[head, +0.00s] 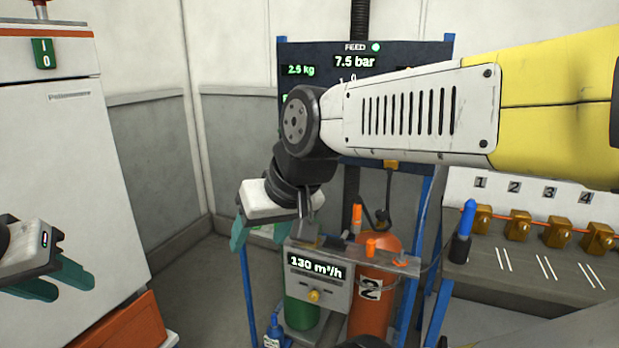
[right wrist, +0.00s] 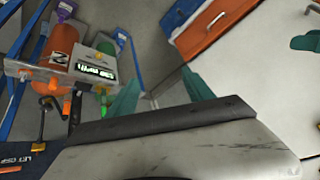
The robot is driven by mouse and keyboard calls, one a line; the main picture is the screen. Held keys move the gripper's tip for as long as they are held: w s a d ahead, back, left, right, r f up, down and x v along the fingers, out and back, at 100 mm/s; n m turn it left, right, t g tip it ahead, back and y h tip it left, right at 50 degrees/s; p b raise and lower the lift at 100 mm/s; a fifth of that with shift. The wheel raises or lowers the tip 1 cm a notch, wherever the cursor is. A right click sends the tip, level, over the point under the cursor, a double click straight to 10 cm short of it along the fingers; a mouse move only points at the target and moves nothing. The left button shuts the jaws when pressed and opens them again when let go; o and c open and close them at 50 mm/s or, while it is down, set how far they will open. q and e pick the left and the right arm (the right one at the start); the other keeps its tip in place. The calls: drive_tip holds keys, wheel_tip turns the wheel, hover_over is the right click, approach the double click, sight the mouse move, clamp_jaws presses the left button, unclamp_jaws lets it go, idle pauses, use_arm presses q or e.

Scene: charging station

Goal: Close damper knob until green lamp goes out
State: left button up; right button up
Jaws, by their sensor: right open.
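The damper unit (head: 318,268) is a grey box with a lit "130 m³/h" display. A small yellow knob (head: 314,295) sits below the display; it also shows in the right wrist view (right wrist: 103,89). A round green lamp (head: 376,47) glows beside "FEED" on the dark panel, which reads 7.5 bar. My right gripper (head: 262,232) is open and empty, above and left of the damper unit, apart from the knob. Its teal fingers show spread in the right wrist view (right wrist: 160,95). My left gripper (head: 62,281) is at the far left, open and empty.
An orange cylinder (head: 371,305) and a green one (head: 301,313) stand in the blue-framed rack. A blue bottle (head: 274,332) is low at left. A bench with several brass blocks (head: 518,224) is at right. My right arm hides part of the panel.

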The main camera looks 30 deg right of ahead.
idle(0.3)
drive_tip(key=n+g+h, duration=0.3)
drive_tip(key=n+h, duration=1.4)
drive_tip(key=h, duration=0.2)
hover_over(312, 297)
drive_tip(key=s+a, duration=0.2)
drive_tip(key=s, duration=0.3)
wheel_tip(312, 297, down, 42)
drive_tip(key=a+f+n+t+y, duration=0.4)
drive_tip(key=f+n+t, duration=0.55)
drive_tip(key=f, duration=0.75)
drive_tip(key=shift+g+h, duration=0.4)
drive_tip(key=shift+g, duration=0.05)
drive_tip(key=x, duration=0.6)
drive_tip(key=shift+w+d+f, duration=0.1)
drive_tip(key=shift+d+f, duration=0.05)
drive_tip(key=shift+d, duration=0.1)
